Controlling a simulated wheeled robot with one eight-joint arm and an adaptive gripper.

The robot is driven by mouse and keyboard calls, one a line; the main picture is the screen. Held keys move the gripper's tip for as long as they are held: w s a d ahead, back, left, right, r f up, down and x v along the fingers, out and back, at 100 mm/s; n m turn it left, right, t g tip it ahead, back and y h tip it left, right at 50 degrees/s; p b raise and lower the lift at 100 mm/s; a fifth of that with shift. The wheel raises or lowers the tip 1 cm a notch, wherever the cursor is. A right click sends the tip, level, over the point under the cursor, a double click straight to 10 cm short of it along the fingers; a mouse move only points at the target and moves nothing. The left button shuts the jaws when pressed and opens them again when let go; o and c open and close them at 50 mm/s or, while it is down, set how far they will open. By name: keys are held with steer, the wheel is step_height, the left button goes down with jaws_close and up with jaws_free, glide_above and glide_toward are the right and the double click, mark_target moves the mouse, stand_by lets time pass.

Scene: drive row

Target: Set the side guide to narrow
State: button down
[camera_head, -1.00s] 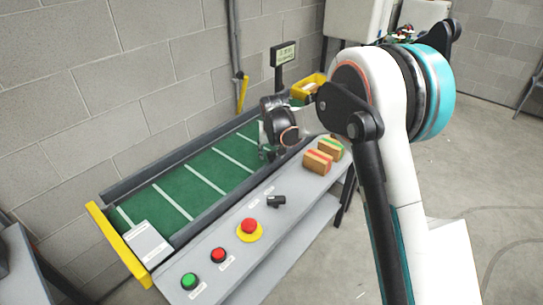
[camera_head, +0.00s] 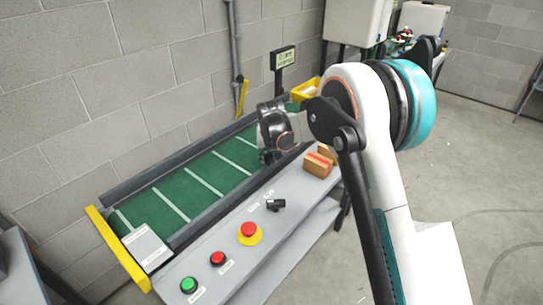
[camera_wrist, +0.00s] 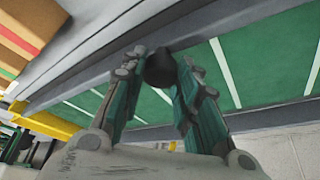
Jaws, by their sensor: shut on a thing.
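My gripper (camera_wrist: 160,88) is shut on a dark rounded knob (camera_wrist: 162,66) in the wrist view, with a finger on each side of it. The knob is at the grey side rail (camera_wrist: 245,50) of the green conveyor belt (camera_wrist: 270,75). I take it to be the side guide's handle, but no guide marking shows. In the head view my gripper (camera_head: 272,150) is over the near rail, toward the belt's far end, and my wrist hides the knob there. The conveyor belt (camera_head: 205,180) has white cross lines.
The front panel holds a green button (camera_head: 189,285), a red button (camera_head: 218,258), a red emergency stop (camera_head: 249,230) on yellow and a black switch (camera_head: 275,204). A small display (camera_head: 284,57) stands behind.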

steer(key=w+a+p, duration=0.1)
steer(key=w+a, duration=0.4)
steer(key=a, duration=0.2)
steer(key=shift+w+a, duration=0.15)
steer(key=shift+w, duration=0.2)
steer(key=shift+r, duration=0.1)
steer(key=c, duration=1.4)
jaws_free()
steer(key=shift+o, duration=0.9)
steer(key=shift+a, duration=0.15)
steer(key=v, duration=1.1)
steer(key=shift+s+r, duration=0.25)
steer(key=shift+r, duration=0.1)
